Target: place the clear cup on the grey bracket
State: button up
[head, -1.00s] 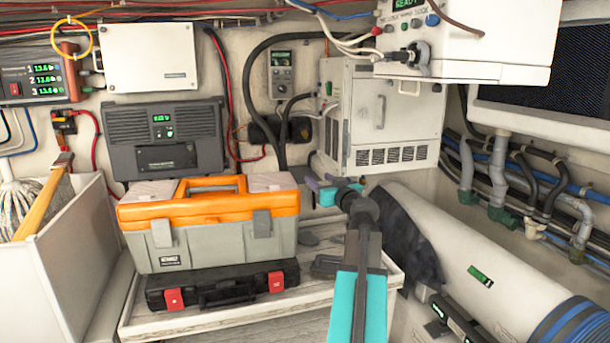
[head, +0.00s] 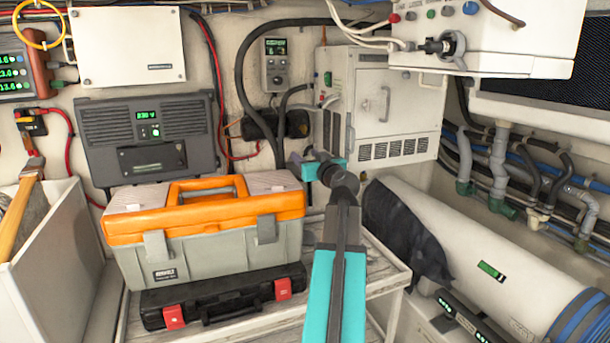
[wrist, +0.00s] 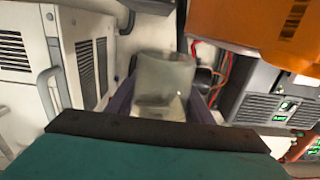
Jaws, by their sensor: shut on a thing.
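The clear cup (wrist: 165,80) is between the two purple fingers of my gripper (wrist: 162,108) in the wrist view. It looks see-through and slightly grey, and its rim stands beyond the fingers. In the head view my gripper (head: 308,162) is beside the right end of the orange-lidded toolbox, in front of the rear wall. The cup cannot be made out there. I cannot pick out the grey bracket for certain in either view.
The grey toolbox with orange lid (head: 205,245) sits on a black case (head: 220,297) on a shelf. A white vented cabinet (head: 375,105) stands behind my gripper. A white cylinder (head: 470,255) lies at the right, and a white box (head: 480,35) hangs above.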

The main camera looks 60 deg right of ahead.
jog(key=w+d, duration=0.3)
jog(key=w+d+f, duration=0.1)
jog(key=w+d, duration=0.2)
jog(key=d, duration=0.1)
jog(key=w+d+p, duration=0.1)
jog(key=w+d, duration=0.2)
jog(key=d, duration=0.1)
jog(key=shift+w+d+f, duration=0.15)
jog(key=shift+w+f, duration=0.05)
dwell(0.4)
jog(key=shift+w+d, duration=0.3)
jog(key=shift+d, duration=0.1)
jog(key=shift+w+d+f, duration=0.15)
jog(key=shift+w+f, duration=0.05)
jog(key=shift+f, duration=1.6)
jog(key=shift+s+f, duration=0.1)
